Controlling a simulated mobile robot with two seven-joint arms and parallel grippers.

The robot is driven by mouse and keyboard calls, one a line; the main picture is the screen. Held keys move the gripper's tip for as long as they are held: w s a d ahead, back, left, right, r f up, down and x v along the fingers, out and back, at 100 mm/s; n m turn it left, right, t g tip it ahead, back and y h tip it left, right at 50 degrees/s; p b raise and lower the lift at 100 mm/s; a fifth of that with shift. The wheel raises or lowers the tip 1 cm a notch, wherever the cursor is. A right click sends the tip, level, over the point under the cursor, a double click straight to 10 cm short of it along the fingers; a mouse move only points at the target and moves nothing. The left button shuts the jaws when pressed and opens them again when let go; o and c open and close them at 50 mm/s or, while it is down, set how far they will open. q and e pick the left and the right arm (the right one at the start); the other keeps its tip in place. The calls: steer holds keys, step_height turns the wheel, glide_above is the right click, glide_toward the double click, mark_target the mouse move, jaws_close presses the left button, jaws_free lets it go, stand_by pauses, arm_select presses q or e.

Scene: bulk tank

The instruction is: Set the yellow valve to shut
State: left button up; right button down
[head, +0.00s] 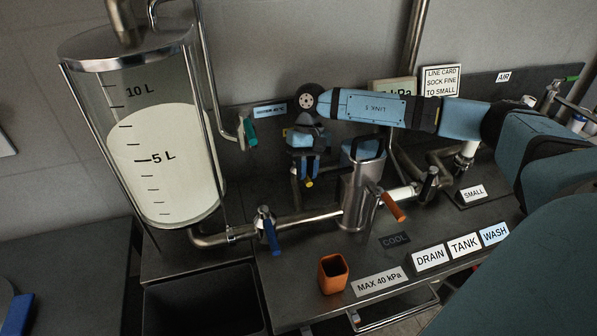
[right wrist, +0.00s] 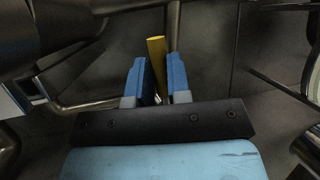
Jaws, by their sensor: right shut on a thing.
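The yellow valve's handle (right wrist: 157,56) stands between the two blue fingers of my right gripper (right wrist: 160,80) in the right wrist view. The gripper is shut on it. In the head view my right gripper (head: 307,170) points down behind the steel pipework, with only a small yellow tip (head: 309,184) showing below the fingers. The valve body and pipe connection are mostly hidden by the gripper, so I cannot tell the valve's setting. My left gripper is not in view.
A clear tank (head: 160,95) of pale liquid stands at the left. A steel filter housing (head: 358,200) is close in front of my right gripper. Blue (head: 269,232), orange (head: 393,207) and teal (head: 249,132) handles surround it. An orange cup (head: 333,274) stands near the front edge.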

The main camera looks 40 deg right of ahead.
stand_by(0.3)
steer(key=c, duration=1.1)
jaws_free()
steer(key=shift+r, duration=0.1)
steer(key=v, duration=1.3)
steer(key=shift+w+d+r, duration=0.15)
steer(key=shift+r, duration=0.15)
steer(key=shift+r, duration=0.1)
